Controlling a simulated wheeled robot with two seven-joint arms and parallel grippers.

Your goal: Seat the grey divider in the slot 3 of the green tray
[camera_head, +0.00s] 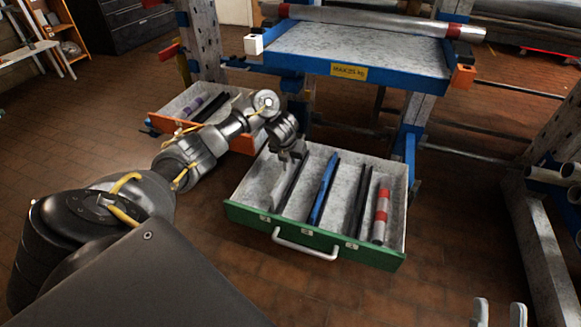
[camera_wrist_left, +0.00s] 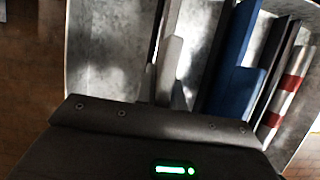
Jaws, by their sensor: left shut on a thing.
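The green tray (camera_head: 314,240) is a pulled-out drawer with a green front, white handle and pale speckled inside. My left gripper (camera_head: 291,158) is over its left part, shut on the grey divider (camera_head: 289,189). The divider stands on edge inside the tray, running front to back; whether its lower edge is in a slot cannot be told. In the left wrist view the grey divider (camera_wrist_left: 172,62) rises beyond the dark gripper body, with a dark strip beside it. My right gripper (camera_head: 499,313) shows at the bottom right edge, fingers apart and empty.
A blue divider (camera_head: 323,188) and a dark divider (camera_head: 357,208) stand right of the grey one. A red-banded tube (camera_head: 381,216) lies at the tray's right. An orange drawer (camera_head: 243,143) is behind left. A blue-edged bench (camera_head: 350,55) overhangs behind.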

